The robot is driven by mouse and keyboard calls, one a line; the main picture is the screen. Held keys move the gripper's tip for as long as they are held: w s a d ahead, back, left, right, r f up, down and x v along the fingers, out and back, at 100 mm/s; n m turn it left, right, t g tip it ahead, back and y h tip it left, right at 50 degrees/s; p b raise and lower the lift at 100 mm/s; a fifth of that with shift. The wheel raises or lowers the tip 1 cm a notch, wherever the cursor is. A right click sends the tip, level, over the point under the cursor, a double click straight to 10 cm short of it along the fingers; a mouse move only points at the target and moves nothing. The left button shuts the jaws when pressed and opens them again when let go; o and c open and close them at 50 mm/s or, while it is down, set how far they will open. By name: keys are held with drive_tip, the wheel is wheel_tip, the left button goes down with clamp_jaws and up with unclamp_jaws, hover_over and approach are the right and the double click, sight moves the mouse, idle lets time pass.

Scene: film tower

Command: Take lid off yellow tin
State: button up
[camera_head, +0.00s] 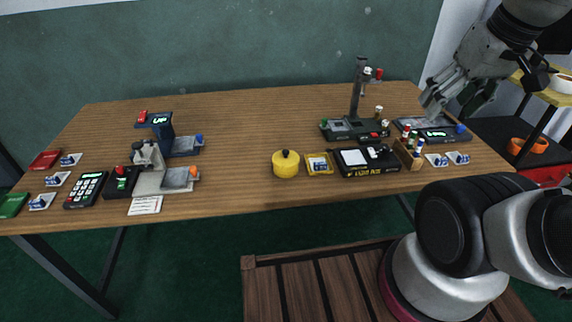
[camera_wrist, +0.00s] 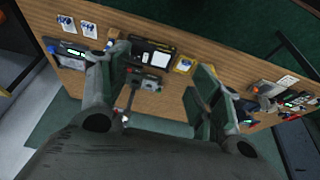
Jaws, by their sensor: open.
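The yellow tin (camera_head: 286,168) stands upright on the wooden table, right of the middle near the front edge. Its rounded yellow lid (camera_head: 285,156) is on it, with a small dark knob (camera_head: 285,152) on top. My gripper (camera_head: 458,100) is open and empty, high above the right end of the table, well to the right of the tin and apart from it. In the wrist view my two fingers (camera_wrist: 162,65) are spread wide with the table far beyond them. I cannot clearly make out the tin there; a finger likely hides it.
A small yellow-framed card (camera_head: 319,164) lies just right of the tin, with a black light box (camera_head: 367,161) beyond it. A tall stand (camera_head: 357,95) rises behind. A wooden bottle rack (camera_head: 408,155) stands further right.

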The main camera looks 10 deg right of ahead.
drive_tip(key=shift+o, duration=0.3)
drive_tip(key=shift+a, duration=0.15)
drive_tip(key=n+g+y, duration=0.2)
drive_tip(key=n, duration=0.6)
approach(287, 152)
drive_tip(key=shift+w+f, duration=0.25)
drive_tip(key=shift+f, duration=0.25)
drive_tip(key=shift+w+f, duration=0.25)
drive_tip(key=shift+f, duration=0.3)
drive_tip(key=shift+n, duration=0.3)
drive_tip(key=x, duration=0.7)
drive_tip(key=shift+a+f, duration=0.15)
drive_tip(key=shift+f, duration=0.15)
drive_tip(key=shift+s, duration=0.1)
drive_tip(key=c, duration=0.8)
